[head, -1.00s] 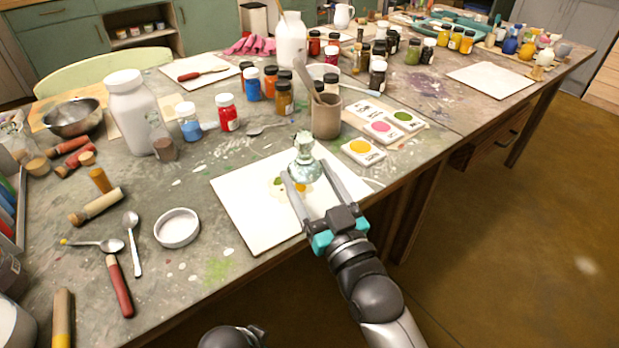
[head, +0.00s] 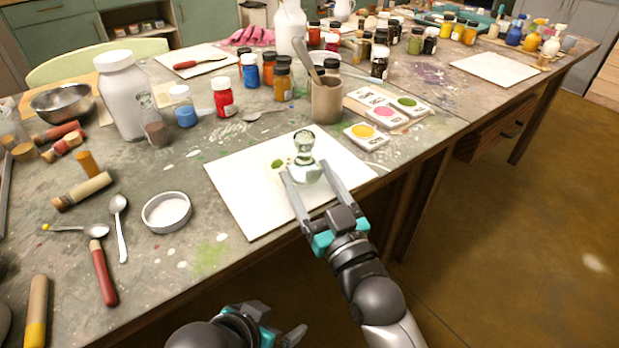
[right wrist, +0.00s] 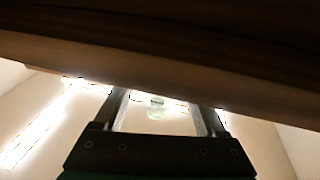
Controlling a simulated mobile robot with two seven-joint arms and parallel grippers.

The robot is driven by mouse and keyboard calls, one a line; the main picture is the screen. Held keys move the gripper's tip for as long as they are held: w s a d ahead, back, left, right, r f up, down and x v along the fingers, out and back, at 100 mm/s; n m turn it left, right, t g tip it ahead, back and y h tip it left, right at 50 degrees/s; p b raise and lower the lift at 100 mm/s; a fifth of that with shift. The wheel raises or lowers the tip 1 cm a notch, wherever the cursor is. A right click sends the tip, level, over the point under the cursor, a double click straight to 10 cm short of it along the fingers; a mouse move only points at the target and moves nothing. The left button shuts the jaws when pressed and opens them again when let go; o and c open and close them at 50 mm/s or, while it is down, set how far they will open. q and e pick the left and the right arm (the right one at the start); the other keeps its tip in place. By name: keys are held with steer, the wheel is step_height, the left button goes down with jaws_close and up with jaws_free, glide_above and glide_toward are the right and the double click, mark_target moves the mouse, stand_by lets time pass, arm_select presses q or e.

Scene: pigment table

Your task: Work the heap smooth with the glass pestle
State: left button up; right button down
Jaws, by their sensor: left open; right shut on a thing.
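The clear glass pestle (head: 306,146) stands upright over the white sheet (head: 250,205). My right gripper (head: 306,178) is shut on it near its wide base. The base looks to be at or just above the sheet; I cannot tell if it touches. A green dab of the heap (head: 277,164) shows left of the pestle; the rest is hidden behind the pestle and finger. In the right wrist view, the glass pestle (right wrist: 156,106) shows between the fingers. My left gripper (head: 280,328) is open and empty, low at the bottom of the head view, off the table's front edge.
A brown pot (head: 326,98) with a tool in it stands behind the sheet. Pigment tiles (head: 365,137) lie at its right. A white lid (head: 167,212), spoons (head: 119,228) and a red-handled tool (head: 103,272) lie at left. Jars stand behind.

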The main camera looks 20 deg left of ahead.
steer(key=shift+f, duration=0.25)
stand_by(0.7)
steer(key=shift+w+a, duration=0.1)
